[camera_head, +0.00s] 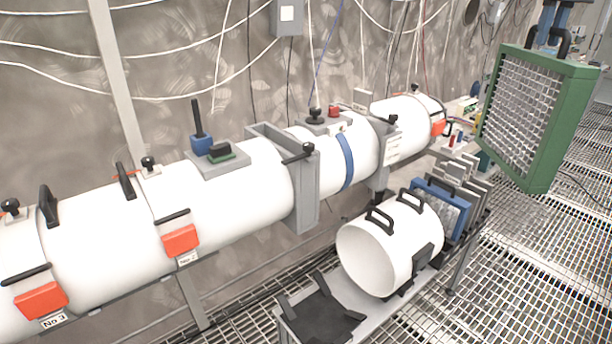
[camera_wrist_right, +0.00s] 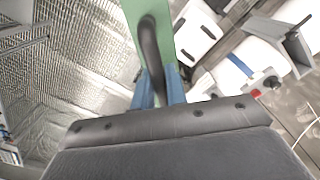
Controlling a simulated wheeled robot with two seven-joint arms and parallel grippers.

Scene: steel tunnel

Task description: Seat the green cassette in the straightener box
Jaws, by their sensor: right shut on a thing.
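The green cassette (camera_head: 568,110), a square green frame around a grey honeycomb grid, hangs upright at the far right of the head view. My right gripper (camera_head: 548,40) is shut on the black handle on its top edge, with blue fingers. In the right wrist view the fingers (camera_wrist_right: 160,88) close around the handle below the green frame (camera_wrist_right: 146,22). A grey box-like frame (camera_head: 306,190) around the white tunnel may be the straightener box; its inside is hidden. The cassette is well to its right, apart from it. My left gripper is not in view.
A loose white tunnel section (camera_head: 385,250) with black handles lies on a grey bench. Beside it a blue-framed cassette (camera_head: 440,208) and grey panels stand in a row. A black cradle (camera_head: 318,318) is empty. Grated floor (camera_head: 530,285) is clear at the right.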

